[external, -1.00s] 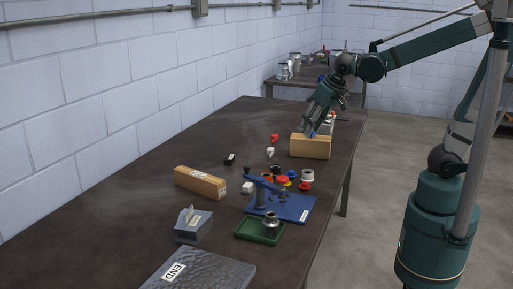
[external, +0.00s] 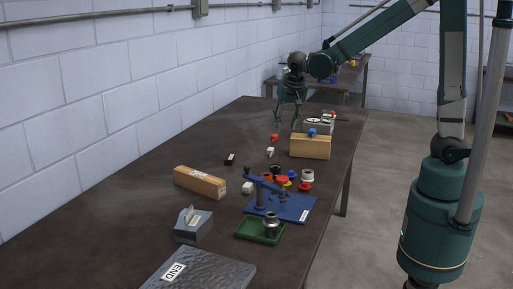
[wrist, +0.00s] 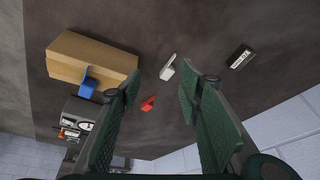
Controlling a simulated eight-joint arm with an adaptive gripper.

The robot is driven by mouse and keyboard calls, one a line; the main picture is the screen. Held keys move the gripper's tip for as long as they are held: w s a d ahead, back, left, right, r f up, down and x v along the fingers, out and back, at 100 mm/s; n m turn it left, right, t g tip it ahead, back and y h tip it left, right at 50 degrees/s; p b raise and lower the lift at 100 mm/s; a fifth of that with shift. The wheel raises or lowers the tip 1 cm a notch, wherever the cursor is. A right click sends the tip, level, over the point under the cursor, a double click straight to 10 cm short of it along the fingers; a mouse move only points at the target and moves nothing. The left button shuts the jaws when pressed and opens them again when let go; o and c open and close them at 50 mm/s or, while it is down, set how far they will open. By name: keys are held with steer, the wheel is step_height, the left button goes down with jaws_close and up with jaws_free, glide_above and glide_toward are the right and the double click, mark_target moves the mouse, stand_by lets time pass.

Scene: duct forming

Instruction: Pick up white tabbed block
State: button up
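A small white block with a narrow tab (external: 270,152) lies on the dark table, just in front of a similar red piece (external: 274,138). In the wrist view the white tabbed block (wrist: 168,68) lies beyond the gap between my fingertips, apart from them. The red piece (wrist: 148,103) shows between the fingers there. My gripper (external: 290,119) points down above the table, behind the white block and above the red piece's area. Its fingers (wrist: 160,82) are spread and hold nothing.
A cardboard-coloured box (external: 310,147) with a blue piece (external: 312,132) stands right of the white block. A black labelled block (external: 230,159) lies to its left. A blue press (external: 281,205), green tray (external: 260,231) and long box (external: 200,184) stand nearer. The table's left side is clear.

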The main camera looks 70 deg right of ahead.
mark_target(271, 148)
steer(key=w+d+f+m+g+h+p, duration=0.1)
steer(key=w+d+f+m+g+p, duration=0.1)
steer(key=w+d+f+m+p, duration=0.3)
steer(key=w+f, duration=0.3)
steer(key=w, duration=0.1)
steer(key=shift+w+d+f+m+h, duration=0.2)
steer(key=shift+w+d+m+h, duration=0.1)
steer(key=shift+d+m, duration=0.1)
steer(key=shift+f, duration=0.1)
steer(key=shift+x, duration=1.15)
steer(key=shift+d+f, duration=0.1)
steer(key=shift+b+x, duration=0.3)
steer(key=shift+x, duration=2.2)
